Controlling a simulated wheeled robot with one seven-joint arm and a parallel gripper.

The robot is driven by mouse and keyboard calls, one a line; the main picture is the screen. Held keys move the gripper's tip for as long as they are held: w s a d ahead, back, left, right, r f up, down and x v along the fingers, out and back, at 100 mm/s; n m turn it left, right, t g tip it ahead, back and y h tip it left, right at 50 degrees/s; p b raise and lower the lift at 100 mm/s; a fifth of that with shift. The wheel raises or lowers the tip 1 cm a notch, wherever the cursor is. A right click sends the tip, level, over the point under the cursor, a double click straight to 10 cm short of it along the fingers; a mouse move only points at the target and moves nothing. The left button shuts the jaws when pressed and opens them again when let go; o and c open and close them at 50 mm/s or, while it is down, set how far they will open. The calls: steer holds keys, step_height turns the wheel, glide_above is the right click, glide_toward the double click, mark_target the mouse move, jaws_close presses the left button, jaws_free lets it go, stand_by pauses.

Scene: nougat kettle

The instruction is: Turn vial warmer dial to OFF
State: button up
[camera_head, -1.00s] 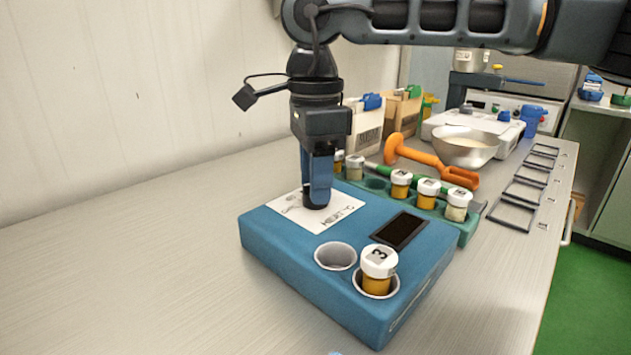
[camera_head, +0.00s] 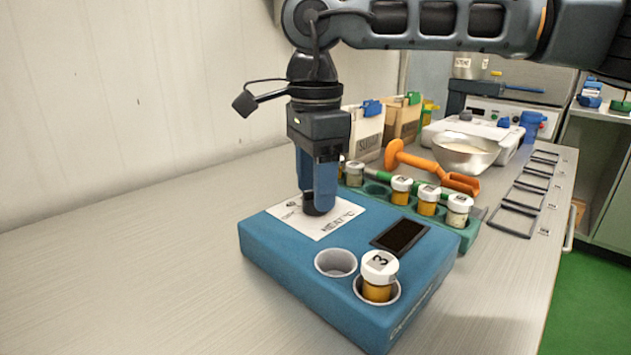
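The blue vial warmer (camera_head: 300,262) sits on the table in the head view. Its white dial label (camera_head: 337,222) with "HEAT °C" printing is on its far left top. The dark dial (camera_head: 314,209) shows only in part between and below my fingertips. My gripper (camera_head: 317,205) points straight down over it, with its two blue fingers on either side of the dial, apparently gripping it. The dial's pointer and exact setting are hidden. A vial marked 3 (camera_head: 379,274) with a white cap stands in one warmer well; the other well (camera_head: 335,262) is empty. The warmer's display (camera_head: 400,235) is dark.
A green rack (camera_head: 463,231) with several capped vials stands just behind the warmer. An orange tool (camera_head: 430,164), a metal bowl (camera_head: 466,154) and boxes (camera_head: 364,132) are farther back. Square frames (camera_head: 513,221) line the right edge. The table's left side is clear.

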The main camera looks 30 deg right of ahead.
steer(key=shift+o, duration=0.9)
steer(key=shift+r, duration=3.85)
